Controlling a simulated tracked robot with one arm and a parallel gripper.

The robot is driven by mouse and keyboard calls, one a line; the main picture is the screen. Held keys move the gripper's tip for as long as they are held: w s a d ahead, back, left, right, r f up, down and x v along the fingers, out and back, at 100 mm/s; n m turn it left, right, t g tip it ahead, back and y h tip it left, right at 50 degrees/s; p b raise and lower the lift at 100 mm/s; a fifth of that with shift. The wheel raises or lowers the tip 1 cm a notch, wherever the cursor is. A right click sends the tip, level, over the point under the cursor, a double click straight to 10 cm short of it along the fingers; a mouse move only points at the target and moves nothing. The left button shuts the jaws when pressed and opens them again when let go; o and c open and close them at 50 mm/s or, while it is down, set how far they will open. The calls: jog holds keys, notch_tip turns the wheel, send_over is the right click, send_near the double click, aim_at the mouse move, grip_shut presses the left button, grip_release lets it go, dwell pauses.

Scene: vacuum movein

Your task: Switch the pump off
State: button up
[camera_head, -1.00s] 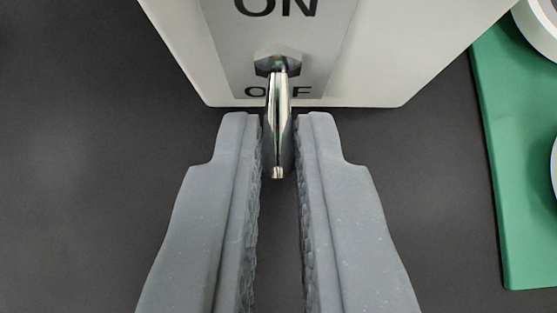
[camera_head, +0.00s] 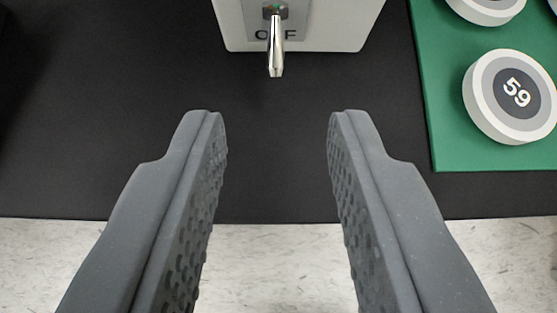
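The pump switch is a metal toggle lever (camera_head: 276,50) on the front of a light grey box (camera_head: 345,30) at the top middle. The lever points down over the OFF label (camera_head: 292,34), which it partly covers. The ON label is out of view above. My gripper (camera_head: 270,118) is wide open and empty. Its fingertips are below the lever in the picture, apart from it and from the box.
A green board (camera_head: 440,120) lies at the right with a round disc marked 59 (camera_head: 509,130) and part of another disc (camera_head: 487,10).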

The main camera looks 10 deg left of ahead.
jog(key=v, duration=0.6)
jog(key=shift+s, duration=0.25)
jog(key=shift+d+r, duration=0.1)
jog(key=d+r+m+t, duration=0.1)
jog(key=d+r, duration=0.4)
jog(key=r, duration=0.4)
jog(key=d+r+t+h, duration=0.1)
jog(key=d+r, duration=0.4)
jog(key=r, duration=0.3)
jog(key=d+r+m+t, duration=0.1)
jog(key=d+r, duration=0.4)
jog(key=r, duration=0.4)
jog(key=s+d+r+t, duration=0.1)
jog(key=s+d+r, duration=0.2)
jog(key=r, duration=0.3)
jog(key=s+d+r+t+h, duration=0.1)
jog(key=s+d+r, duration=0.3)
jog(key=r, duration=0.3)
jog(key=s+d+r+m, duration=0.1)
jog(key=s+d+r, duration=0.3)
jog(key=d+r, duration=0.1)
jog(key=shift+s+r+t+h, duration=0.3)
jog(key=shift+r+t, duration=0.1)
jog(key=shift+r, duration=0.25)
